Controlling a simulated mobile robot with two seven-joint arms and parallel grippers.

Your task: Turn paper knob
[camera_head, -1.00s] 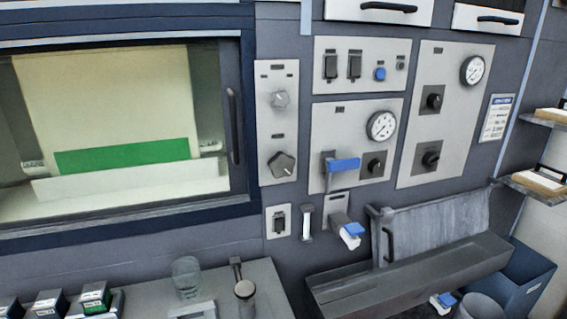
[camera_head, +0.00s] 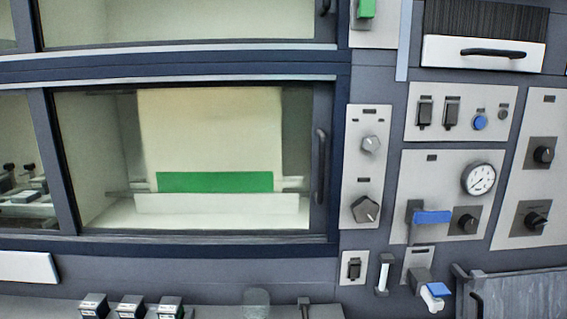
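A narrow light panel right of the window carries a small grey knob (camera_head: 371,144) above a larger dark grey angular knob (camera_head: 365,209). Their labels are too small to read, so I cannot tell which is the paper knob. A cream sheet (camera_head: 210,125) with a green band hangs behind the glass. Neither of my grippers is in view.
The window has a dark vertical handle (camera_head: 320,165). A white gauge (camera_head: 479,179) and a blue button (camera_head: 480,122) are on the right panels. Several small dark boxes (camera_head: 131,307) and a clear glass (camera_head: 256,303) stand along the bottom edge.

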